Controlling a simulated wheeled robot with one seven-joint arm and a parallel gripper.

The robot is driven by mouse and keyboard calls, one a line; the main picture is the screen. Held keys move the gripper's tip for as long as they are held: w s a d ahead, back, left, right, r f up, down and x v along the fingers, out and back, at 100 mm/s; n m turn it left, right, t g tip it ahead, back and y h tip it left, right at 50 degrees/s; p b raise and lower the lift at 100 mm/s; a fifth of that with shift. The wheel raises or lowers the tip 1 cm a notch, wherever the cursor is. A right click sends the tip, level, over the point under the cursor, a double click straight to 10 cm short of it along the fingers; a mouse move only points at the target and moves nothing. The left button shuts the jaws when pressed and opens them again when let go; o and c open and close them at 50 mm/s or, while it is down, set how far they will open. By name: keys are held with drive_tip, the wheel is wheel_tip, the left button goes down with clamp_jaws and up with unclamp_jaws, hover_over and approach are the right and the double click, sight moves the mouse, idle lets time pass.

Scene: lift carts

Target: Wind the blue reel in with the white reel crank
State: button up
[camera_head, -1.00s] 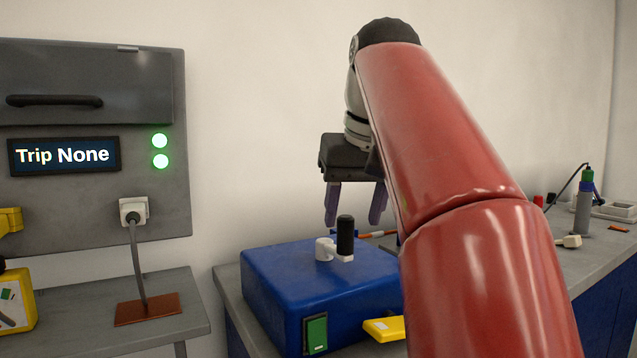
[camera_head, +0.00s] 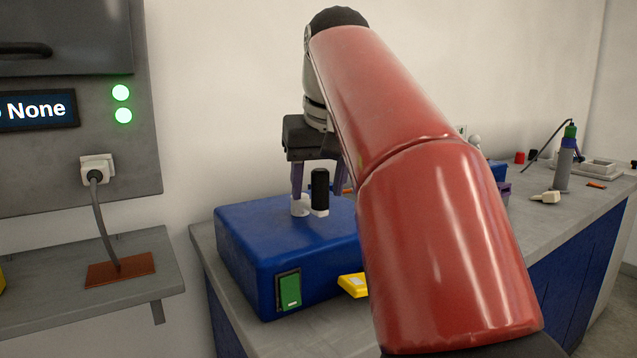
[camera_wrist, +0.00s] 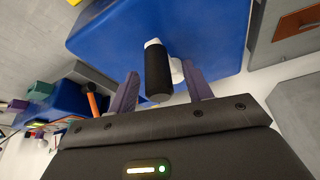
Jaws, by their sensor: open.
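The blue reel (camera_head: 240,235) is a blue box on the grey bench, with a green switch on its front. The white reel crank (camera_head: 300,206) sits on its top, with an upright black handle (camera_head: 320,188). My gripper (camera_head: 318,190) is open above the reel, fingers pointing down. In the head view its purple fingers stand on either side of the handle, a little behind it. In the wrist view the black handle (camera_wrist: 158,75) shows between the two spread fingers (camera_wrist: 160,88), and the blue casing (camera_wrist: 90,35) is beyond. I see no clear contact with the handle.
A yellow piece (camera_head: 352,285) sticks out at the reel's front right. A grey wall panel with a white plug (camera_head: 97,169) and cable is at left. Small tools and a grey cylinder (camera_head: 563,165) stand on the bench at right. My red arm hides part of the bench.

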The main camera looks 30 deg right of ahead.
drive_tip(key=shift+w+f, duration=0.1)
drive_tip(key=shift+f, duration=0.1)
drive_tip(key=c, duration=1)
drive_tip(key=shift+a, duration=0.55)
drive_tip(key=shift+c, duration=0.2)
drive_tip(key=w+a, duration=0.4)
drive_tip(key=a, duration=0.1)
drive_tip(key=shift+a, duration=0.1)
drive_tip(key=w, duration=0.4)
drive_tip(key=w+d, duration=0.1)
drive_tip(key=w, duration=0.1)
drive_tip(key=shift+w, duration=0.2)
drive_tip(key=shift+w+d, duration=1.05)
drive_tip(key=shift+d, duration=0.15)
drive_tip(key=shift+w+d, duration=0.25)
drive_tip(key=shift+d, duration=0.95)
